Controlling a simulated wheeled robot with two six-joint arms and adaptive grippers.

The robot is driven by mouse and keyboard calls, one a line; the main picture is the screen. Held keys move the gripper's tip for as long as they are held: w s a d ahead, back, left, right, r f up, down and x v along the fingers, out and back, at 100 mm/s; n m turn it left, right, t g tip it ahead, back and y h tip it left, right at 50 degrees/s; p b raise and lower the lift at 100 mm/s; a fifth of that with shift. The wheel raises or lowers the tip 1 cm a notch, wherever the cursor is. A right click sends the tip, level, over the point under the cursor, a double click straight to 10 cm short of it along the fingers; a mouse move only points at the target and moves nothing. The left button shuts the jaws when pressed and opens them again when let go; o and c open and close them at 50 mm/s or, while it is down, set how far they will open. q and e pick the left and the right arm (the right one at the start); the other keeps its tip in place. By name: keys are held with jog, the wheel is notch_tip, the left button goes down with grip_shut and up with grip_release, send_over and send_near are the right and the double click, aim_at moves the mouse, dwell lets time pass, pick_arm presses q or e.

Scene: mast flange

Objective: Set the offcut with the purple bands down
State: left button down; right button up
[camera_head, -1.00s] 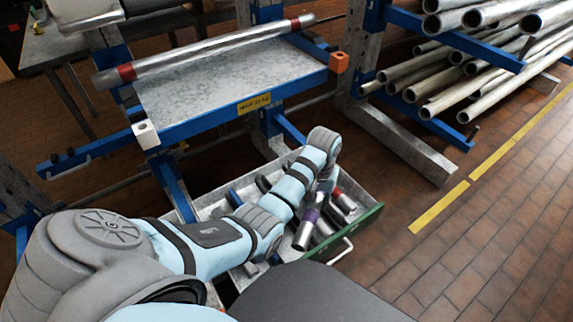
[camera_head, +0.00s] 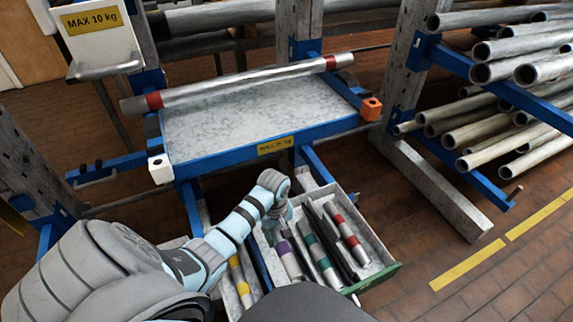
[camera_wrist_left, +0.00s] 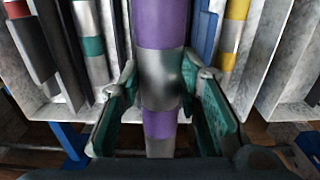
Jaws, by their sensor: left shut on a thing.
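The offcut with the purple bands (camera_head: 288,259) is a grey metal tube at the open drawer, between the yellow-banded and green-banded offcuts. In the left wrist view the purple-banded offcut (camera_wrist_left: 160,24) runs lengthwise between the teal finger pads. My left gripper (camera_wrist_left: 165,80) is shut on it; in the head view the gripper (camera_head: 283,216) is partly hidden by its own wrist. I cannot tell whether the tube touches the drawer floor. The drawer (camera_head: 377,243) has a green front.
A rack of pipes (camera_head: 500,95) stands at right.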

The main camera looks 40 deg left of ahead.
pick_arm(q)
jog(key=b, duration=0.6)
send_over(279, 264)
notch_tip(279, 264, down, 11)
jog(key=shift+f, duration=0.1)
pick_arm(e)
jog(key=w+d+f, duration=0.2)
jog(key=d+f, duration=0.1)
jog(key=f, duration=0.4)
pick_arm(q)
jog(key=shift+f, duration=0.6)
notch_tip(279, 264, down, 4)
jog(key=b, duration=0.3)
jog(key=shift+f, duration=0.1)
pick_arm(e)
jog(key=w+a+t, duration=0.1)
jog(key=w+a, duration=0.1)
jog(key=w, duration=0.5)
jog(key=shift+f+t, duration=0.3)
jog(key=shift+f, duration=0.05)
pick_arm(q)
jog(key=c, duration=1.5)
grip_release()
jog(key=shift+o, duration=0.2)
